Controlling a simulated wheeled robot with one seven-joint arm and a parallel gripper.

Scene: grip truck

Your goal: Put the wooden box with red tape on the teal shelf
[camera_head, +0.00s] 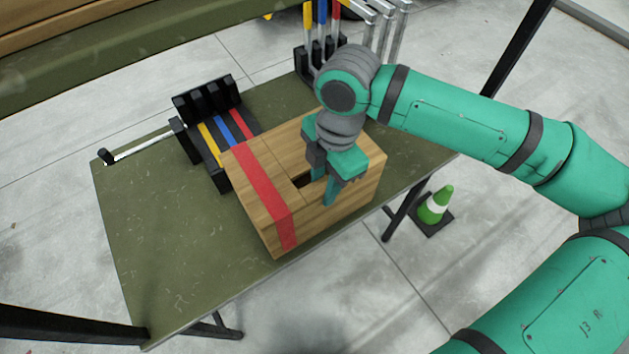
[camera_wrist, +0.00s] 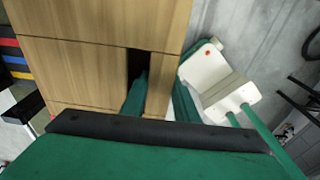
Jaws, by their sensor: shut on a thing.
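The wooden box (camera_head: 258,165) with a red tape band (camera_head: 262,190) is at the front edge of the olive-green table (camera_head: 150,240). Whether it rests on the table or hangs just above it, I cannot tell. My gripper (camera_head: 316,182) is over the box's right part, shut on the wall beside the dark hand slot. One finger reaches into the slot and the other is on the outer side. I see no teal shelf in either view.
A black rack with coloured bars (camera_head: 215,140) stands just behind and left of the box. Clamps with coloured handles (camera_head: 335,30) stand at the back. A green cone (camera_head: 435,205) is on the floor to the right. The table's left part is clear.

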